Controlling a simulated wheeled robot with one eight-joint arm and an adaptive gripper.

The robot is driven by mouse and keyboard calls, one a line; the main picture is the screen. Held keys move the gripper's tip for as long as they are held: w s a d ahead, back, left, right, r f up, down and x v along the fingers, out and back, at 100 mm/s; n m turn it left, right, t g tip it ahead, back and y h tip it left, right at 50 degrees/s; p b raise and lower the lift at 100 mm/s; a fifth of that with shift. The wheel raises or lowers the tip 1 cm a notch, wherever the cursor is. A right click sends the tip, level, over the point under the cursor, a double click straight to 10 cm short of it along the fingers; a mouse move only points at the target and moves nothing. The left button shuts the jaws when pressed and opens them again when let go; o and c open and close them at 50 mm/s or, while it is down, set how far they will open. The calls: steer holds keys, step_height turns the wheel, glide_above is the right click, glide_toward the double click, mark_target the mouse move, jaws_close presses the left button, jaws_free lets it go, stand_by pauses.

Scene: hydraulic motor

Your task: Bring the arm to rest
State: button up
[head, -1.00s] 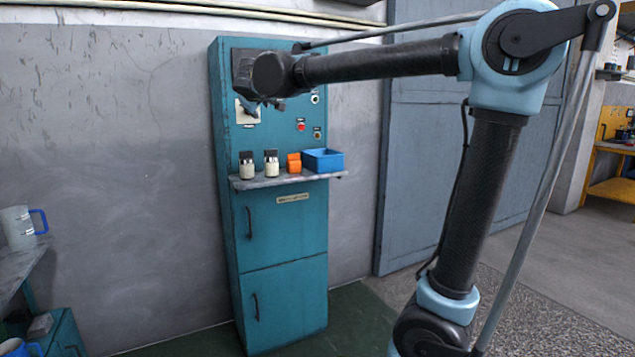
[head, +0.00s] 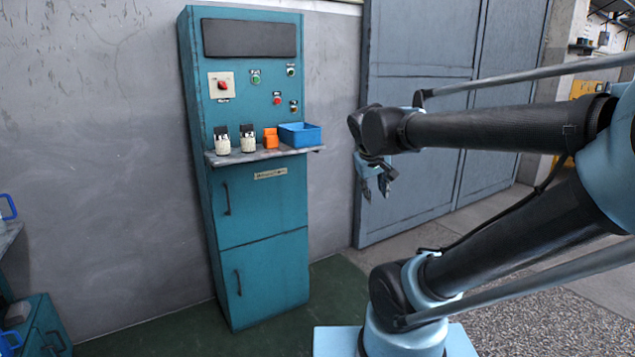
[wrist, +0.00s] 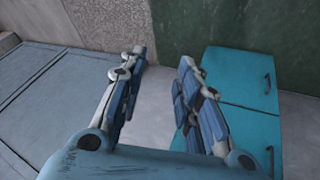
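My gripper (head: 376,190) hangs in the air to the right of the teal control cabinet (head: 262,215), in front of the grey-blue door. In the wrist view, the two fingers of my gripper (wrist: 160,70) stand apart with nothing between them. My arm (head: 480,128) reaches in from the right of the head view. The teal cabinet also shows in the wrist view (wrist: 235,80), at the right behind the fingers. No part of my gripper touches the cabinet in the head view.
The cabinet's shelf (head: 230,157) holds two small labelled jars (head: 222,142), an orange block (head: 270,138) and a blue bin (head: 300,134). A red rotary switch (head: 222,86) sits above. A teal drawer unit (head: 40,330) is at lower left. Green floor (head: 330,290) is clear.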

steer(key=s+d+f+m+g+y, duration=0.2)
steer(key=s+f+g, duration=0.1)
steer(key=s+f, duration=1.1)
steer(key=shift+s+d+m, duration=0.15)
steer(key=shift+s+m, duration=0.15)
steer(key=shift+m, duration=0.1)
steer(key=shift+f, duration=0.1)
